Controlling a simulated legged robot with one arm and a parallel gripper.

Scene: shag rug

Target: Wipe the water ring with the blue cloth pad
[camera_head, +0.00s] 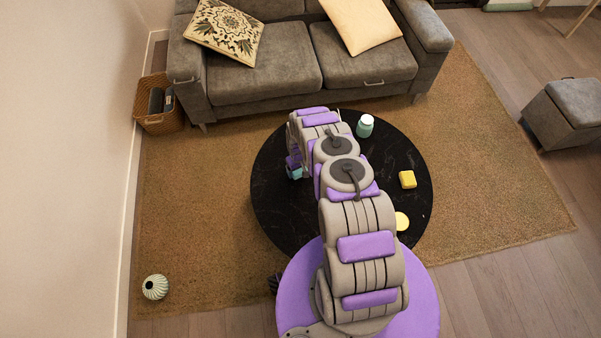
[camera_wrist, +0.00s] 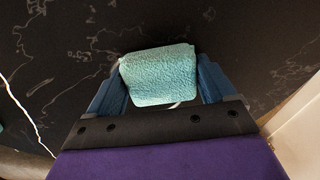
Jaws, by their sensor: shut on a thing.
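The blue cloth pad (camera_wrist: 160,75) is between the fingers of my gripper (camera_wrist: 163,88) in the wrist view, and the gripper is shut on it. In the head view a small part of the pad (camera_head: 294,172) shows at the end of my arm, over the left part of the round black table (camera_head: 275,205). I cannot tell whether the pad touches the table. A thin pale curved line, perhaps part of the water ring (camera_wrist: 182,104), shows just below the pad in the wrist view. In the head view no ring can be made out; my arm hides the table's middle.
On the table stand a green jar with a white lid (camera_head: 365,126), a yellow block (camera_head: 407,179) and a flat yellow round thing (camera_head: 402,221), all right of my arm. A grey sofa (camera_head: 265,75) is behind the table. A ribbed vase (camera_head: 155,287) stands at the lower left.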

